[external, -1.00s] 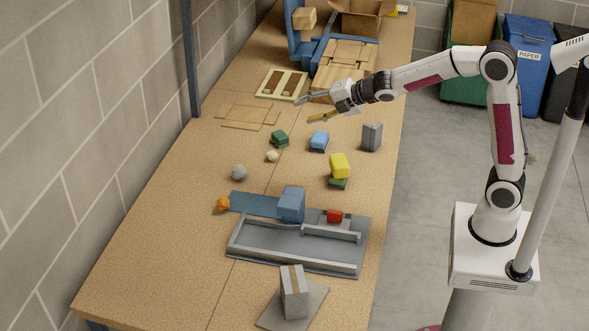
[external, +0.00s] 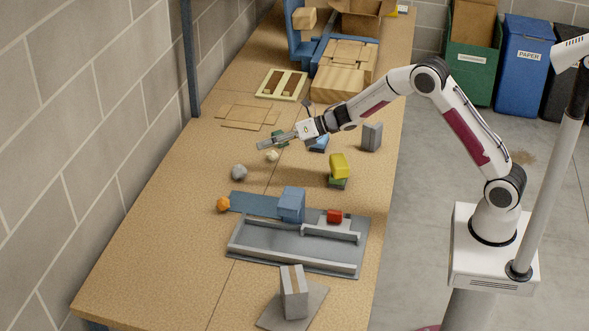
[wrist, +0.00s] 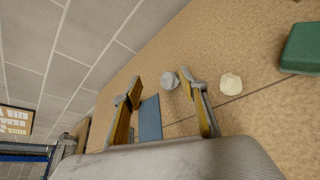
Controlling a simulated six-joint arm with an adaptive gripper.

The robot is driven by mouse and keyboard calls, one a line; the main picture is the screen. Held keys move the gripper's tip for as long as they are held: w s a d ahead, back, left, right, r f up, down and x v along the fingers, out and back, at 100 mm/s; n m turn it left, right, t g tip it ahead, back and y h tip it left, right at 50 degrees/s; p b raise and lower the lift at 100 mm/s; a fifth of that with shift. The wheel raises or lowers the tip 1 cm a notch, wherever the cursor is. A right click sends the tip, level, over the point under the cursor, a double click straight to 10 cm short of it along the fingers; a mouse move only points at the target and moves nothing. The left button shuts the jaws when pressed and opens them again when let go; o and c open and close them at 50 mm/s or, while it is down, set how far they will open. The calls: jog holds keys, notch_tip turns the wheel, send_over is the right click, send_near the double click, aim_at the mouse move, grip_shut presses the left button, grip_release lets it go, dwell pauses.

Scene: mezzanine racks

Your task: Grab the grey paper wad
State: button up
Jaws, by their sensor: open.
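The grey paper wad (external: 238,172) is a small crumpled ball lying on the tan tabletop, left of the middle. In the wrist view the grey wad (wrist: 169,80) shows beyond and between my fingertips, nearer the right one. My gripper (external: 262,145) reaches in from the right, above the table, up and to the right of the wad and apart from it. In the wrist view my gripper (wrist: 161,84) has its two fingers spread with nothing held between them.
A cream wad (external: 272,156) lies close to the grey one, below my gripper. A green block (external: 283,136) and a blue block (external: 320,146) are partly covered by my arm. An orange ball (external: 223,204) and a grey tray (external: 240,252) lie nearer the front. The left tabletop is clear.

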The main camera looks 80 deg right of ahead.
aim_at(239, 172)
jog(key=f+n, duration=0.1)
jog(key=f+n+y, duration=0.1)
jog(key=f, duration=0.1)
jog(key=a+f+n, duration=0.1)
jog(key=f, duration=0.1)
jog(key=shift+w+f+y, duration=0.1)
jog(key=shift+w+y, duration=0.2)
jog(key=shift+y, duration=0.1)
jog(key=shift+x, duration=1.25)
jog(key=shift+f+x, duration=0.1)
jog(key=shift+x, duration=1.25)
jog(key=shift+f+x, duration=0.15)
jog(key=shift+x, duration=1.15)
jog(key=shift+s, duration=0.1)
jog(key=c, duration=0.6)
